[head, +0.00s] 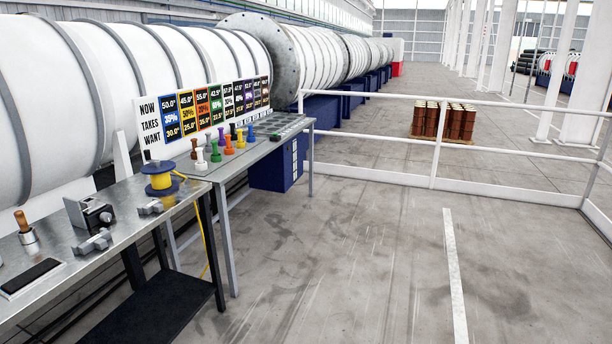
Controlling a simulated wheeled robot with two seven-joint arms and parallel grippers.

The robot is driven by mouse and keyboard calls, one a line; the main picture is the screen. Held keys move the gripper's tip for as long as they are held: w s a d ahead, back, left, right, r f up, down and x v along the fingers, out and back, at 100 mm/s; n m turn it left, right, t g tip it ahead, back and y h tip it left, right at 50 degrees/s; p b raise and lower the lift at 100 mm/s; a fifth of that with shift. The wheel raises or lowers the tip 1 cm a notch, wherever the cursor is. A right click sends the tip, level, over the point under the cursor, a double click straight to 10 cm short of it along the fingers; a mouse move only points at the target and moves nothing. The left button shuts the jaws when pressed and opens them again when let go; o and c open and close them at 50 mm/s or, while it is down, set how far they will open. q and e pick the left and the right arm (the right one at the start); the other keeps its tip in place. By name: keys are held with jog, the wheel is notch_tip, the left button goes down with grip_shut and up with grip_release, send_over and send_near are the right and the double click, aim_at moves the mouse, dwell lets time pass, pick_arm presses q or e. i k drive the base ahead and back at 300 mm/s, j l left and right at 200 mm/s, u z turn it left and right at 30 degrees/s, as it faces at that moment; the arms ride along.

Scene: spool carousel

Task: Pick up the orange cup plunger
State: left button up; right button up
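The orange cup plunger (228,146) stands upright on the far grey table (232,168), among several plungers of other colours. A green plunger (215,152) and a white one (201,160) stand to its left, nearer to me. A yellow one (240,138) and a blue one (249,132) stand to its right. A sign board (203,110) with coloured columns of numbers rises behind the row. Neither of my grippers is in view.
A near metal bench (120,226) carries a yellow spool (160,180), a metal box (94,214), small grey blocks and a wooden-handled tool (26,232). A yellow cord hangs off its edge. White railings (436,140) cross behind. Open floor lies right of the tables.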

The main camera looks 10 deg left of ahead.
aim_at(228, 150)
jog(key=i+u, duration=0.4)
jog(key=i, duration=1.4)
jog(key=j, duration=0.05)
